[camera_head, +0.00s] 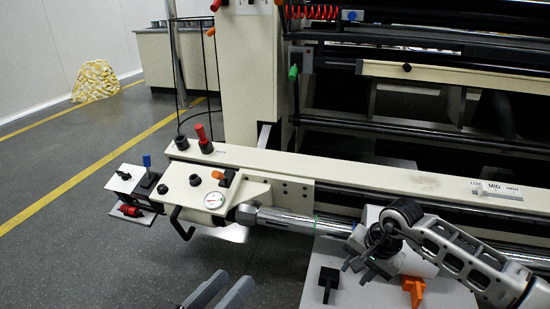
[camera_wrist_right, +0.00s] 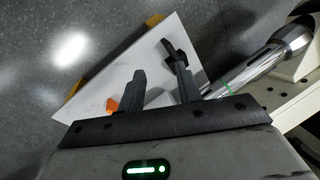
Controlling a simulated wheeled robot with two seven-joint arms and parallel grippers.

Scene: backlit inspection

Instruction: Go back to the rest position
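My left gripper (camera_head: 232,280) shows at the bottom edge of the head view as two grey fingers with a gap between them. Nothing is seen between them. My right gripper (camera_head: 357,271) is over the white panel at the lower right of the head view, close to the steel bar. In the right wrist view the two dark fingers of my right gripper (camera_wrist_right: 160,72) stand apart with nothing gripped. The black handle (camera_wrist_right: 172,48) on the panel appears just beyond the right fingertip; I cannot tell whether they touch.
The white panel (camera_head: 312,297) carries a black handle (camera_head: 328,280) and an orange handle (camera_head: 413,291). The steel bar (camera_head: 280,218) and a cream machine beam (camera_head: 380,180) with knobs and a gauge (camera_head: 214,200) lie behind. Open grey floor (camera_head: 90,260) is at left.

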